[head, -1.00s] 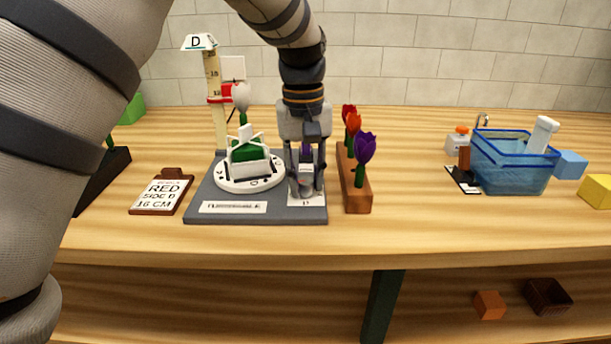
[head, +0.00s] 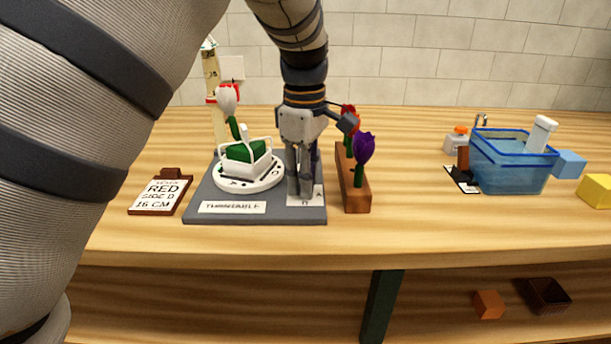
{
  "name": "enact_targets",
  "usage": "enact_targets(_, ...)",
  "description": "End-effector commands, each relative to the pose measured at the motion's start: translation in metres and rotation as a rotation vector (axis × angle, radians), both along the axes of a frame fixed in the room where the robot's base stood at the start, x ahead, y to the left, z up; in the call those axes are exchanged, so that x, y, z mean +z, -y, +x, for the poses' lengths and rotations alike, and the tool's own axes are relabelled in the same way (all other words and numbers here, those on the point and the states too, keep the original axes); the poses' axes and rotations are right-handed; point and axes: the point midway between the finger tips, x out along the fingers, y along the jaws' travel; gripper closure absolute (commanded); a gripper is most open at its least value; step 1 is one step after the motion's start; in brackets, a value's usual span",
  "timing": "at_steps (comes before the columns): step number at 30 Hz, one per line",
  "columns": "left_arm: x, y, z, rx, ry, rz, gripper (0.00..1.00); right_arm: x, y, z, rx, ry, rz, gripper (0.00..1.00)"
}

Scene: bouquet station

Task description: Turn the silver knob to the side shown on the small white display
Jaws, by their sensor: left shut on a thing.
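My left gripper (head: 300,190) points down at the right side of the grey turntable base (head: 205,188). Its fingers are shut on the silver knob, which they almost wholly hide. The small white display (head: 312,200) lies at the front right of the base, partly behind the fingers; its mark is too small to read surely. The white round turntable (head: 235,184) carries a white frame with green foam (head: 243,152) and a white-and-red tulip (head: 228,98), left of the gripper. My right gripper is not in view.
A card (head: 160,195) reading RED, SIDE D, 16 CM stands left of the base. A wooden block (head: 357,200) with red and purple tulips stands close right of the gripper. A blue basket (head: 510,170) is farther right. Bare table lies between block and basket.

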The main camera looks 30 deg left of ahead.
Motion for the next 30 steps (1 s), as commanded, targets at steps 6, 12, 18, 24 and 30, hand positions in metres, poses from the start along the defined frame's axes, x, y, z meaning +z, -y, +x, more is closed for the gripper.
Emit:
enact_targets(6, -0.0008, 0.0000, 0.0000, 0.151, -0.002, 0.000, 1.00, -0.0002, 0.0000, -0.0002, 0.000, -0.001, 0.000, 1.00)
enact_targets(12, -0.0006, 0.0001, 0.0001, 0.247, -0.002, 0.001, 1.00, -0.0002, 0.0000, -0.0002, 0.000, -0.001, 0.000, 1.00)
enact_targets(18, -0.0008, 0.0001, 0.0001, 0.300, -0.003, 0.000, 1.00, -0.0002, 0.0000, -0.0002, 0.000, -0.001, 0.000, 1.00)
enact_targets(24, -0.0009, 0.0002, 0.0001, 0.318, -0.003, -0.001, 1.00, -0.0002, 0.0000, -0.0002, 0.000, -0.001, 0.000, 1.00)
enact_targets(30, -0.0009, 0.0002, 0.0001, 0.319, -0.003, -0.001, 1.00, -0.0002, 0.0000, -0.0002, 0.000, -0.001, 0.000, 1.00)
